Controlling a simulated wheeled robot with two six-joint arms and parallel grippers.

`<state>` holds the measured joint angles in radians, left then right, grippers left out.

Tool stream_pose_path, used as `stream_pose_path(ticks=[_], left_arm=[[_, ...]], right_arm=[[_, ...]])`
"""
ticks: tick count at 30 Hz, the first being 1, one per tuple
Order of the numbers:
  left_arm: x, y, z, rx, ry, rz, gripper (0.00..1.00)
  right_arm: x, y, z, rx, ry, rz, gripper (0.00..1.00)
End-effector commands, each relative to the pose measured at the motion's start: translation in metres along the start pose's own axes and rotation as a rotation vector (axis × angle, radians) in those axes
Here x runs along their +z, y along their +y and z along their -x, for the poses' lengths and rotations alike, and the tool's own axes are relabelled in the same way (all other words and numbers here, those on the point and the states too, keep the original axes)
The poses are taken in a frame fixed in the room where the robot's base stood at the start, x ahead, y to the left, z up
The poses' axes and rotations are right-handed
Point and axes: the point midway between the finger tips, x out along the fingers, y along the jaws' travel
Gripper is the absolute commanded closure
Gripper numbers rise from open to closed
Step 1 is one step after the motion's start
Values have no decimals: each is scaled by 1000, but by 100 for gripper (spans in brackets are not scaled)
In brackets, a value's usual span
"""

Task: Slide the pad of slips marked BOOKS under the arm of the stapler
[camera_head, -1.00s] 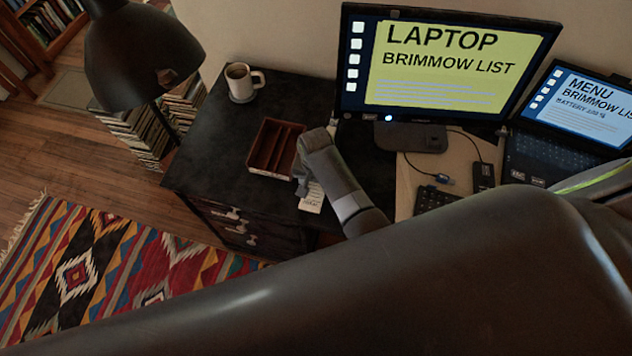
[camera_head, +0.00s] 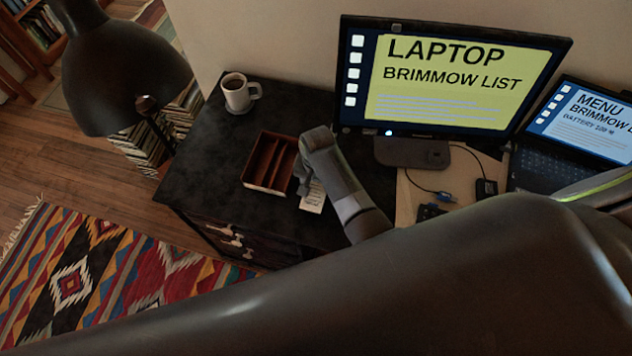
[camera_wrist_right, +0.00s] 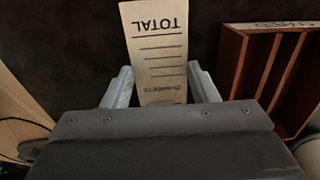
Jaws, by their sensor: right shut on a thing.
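In the right wrist view a cream paper pad (camera_wrist_right: 158,45) printed TOTAL, with ruled lines, lies between the fingers of my right gripper (camera_wrist_right: 163,86). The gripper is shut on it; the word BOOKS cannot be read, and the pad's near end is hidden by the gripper. In the head view my right gripper (camera_head: 304,178) is low over the dark desk, just right of a brown tray, and the pad (camera_head: 314,197) shows beside it. I cannot make out the stapler in any view; my arm may hide it. My left gripper is not in view.
The brown compartment tray (camera_head: 262,186) is close beside the pad. A white mug (camera_head: 238,97) stands at the back left. The monitor (camera_head: 450,75) and laptop (camera_head: 545,170) are to the right. A black lamp (camera_head: 120,80) is at left. Bare desk (camera_head: 205,160) lies left of the tray.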

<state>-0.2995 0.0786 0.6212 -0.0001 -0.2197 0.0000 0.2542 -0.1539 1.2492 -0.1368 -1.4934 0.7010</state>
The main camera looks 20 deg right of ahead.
Motion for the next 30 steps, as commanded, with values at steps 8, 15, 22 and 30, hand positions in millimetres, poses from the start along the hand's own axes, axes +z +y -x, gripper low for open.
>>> stream_pose_path(ticks=[8, 15, 22, 30], left_arm=[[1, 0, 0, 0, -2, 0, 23], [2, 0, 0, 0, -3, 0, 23], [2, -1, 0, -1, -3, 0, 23], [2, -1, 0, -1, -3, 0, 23]], right_arm=[[0, 0, 0, 0, 0, 0, 68], [0, 0, 0, 1, 0, 0, 43], [0, 0, 0, 1, -1, 0, 21], [0, 0, 2, 0, 0, 0, 21]])
